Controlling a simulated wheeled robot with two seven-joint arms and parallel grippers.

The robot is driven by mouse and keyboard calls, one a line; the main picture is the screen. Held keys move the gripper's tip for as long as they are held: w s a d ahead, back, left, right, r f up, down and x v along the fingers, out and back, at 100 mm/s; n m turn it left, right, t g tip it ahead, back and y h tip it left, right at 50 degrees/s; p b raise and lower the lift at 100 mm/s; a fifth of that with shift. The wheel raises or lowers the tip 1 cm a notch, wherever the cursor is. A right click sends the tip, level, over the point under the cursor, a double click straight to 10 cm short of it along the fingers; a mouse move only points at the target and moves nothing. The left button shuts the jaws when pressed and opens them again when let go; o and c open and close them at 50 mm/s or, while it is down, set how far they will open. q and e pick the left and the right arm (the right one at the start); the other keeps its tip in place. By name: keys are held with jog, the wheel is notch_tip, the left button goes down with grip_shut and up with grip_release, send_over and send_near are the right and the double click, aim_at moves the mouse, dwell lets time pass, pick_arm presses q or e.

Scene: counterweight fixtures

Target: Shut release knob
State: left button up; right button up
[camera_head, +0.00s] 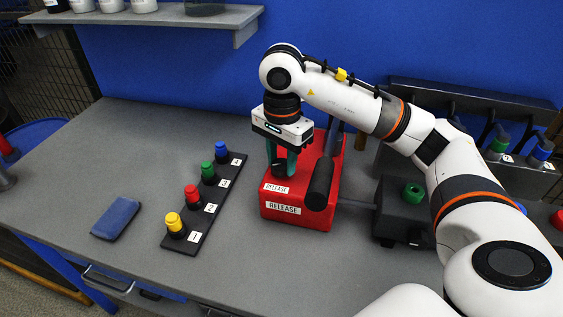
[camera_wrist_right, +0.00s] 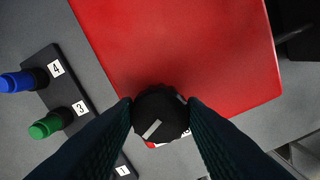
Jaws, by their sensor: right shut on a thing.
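The release knob (camera_wrist_right: 158,113) is a round black knob with a white line mark, on top of a red box (camera_head: 310,213) labelled RELEASE. In the head view the knob (camera_head: 279,170) shows below my right gripper (camera_head: 283,163). In the wrist view the two dark fingers of my right gripper (camera_wrist_right: 162,112) are on either side of the knob and shut on it. The white line on the knob lies at a slant. My left gripper is not in view.
A black strip (camera_head: 217,206) with numbered yellow, red, green and blue pegs stands left of the box. A blue pad (camera_head: 116,218) lies further left. A black lever handle (camera_head: 320,183) rises at the box's right side. A dark fixture with a green ring (camera_head: 413,193) stands to the right.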

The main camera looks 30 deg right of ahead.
aim_at(282, 163)
jog(key=m+b, duration=0.1)
jog(key=m, duration=0.4)
jog(key=shift+m, duration=0.3)
dwell(0.4)
jog(key=o, duration=1)
jog(key=shift+r, duration=0.1)
notch_tip(282, 163, up, 12)
jog(key=p, duration=0.2)
jog(key=shift+p, duration=0.3)
